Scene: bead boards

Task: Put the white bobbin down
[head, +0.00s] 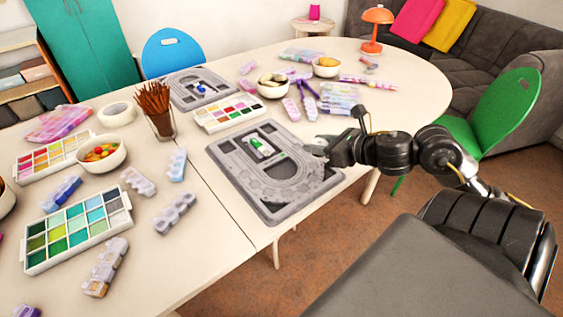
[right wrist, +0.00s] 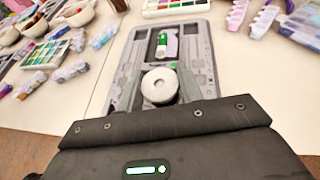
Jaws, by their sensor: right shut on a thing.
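In the head view the bobbin is small and mostly hidden by the fingers. I cannot tell whether it touches the board. A green and white item (head: 262,148) lies in the board's middle recess, apart from the gripper; it also shows in the right wrist view (right wrist: 162,45). My left gripper is not in view.
A second grey board (head: 217,97) lies further back. A paint tray (head: 232,112) is just beyond the near board, and a pencil glass (head: 160,122) stands to its left. Bowls, bead boxes and trays crowd the left table. The table's front edge runs close to the near board.

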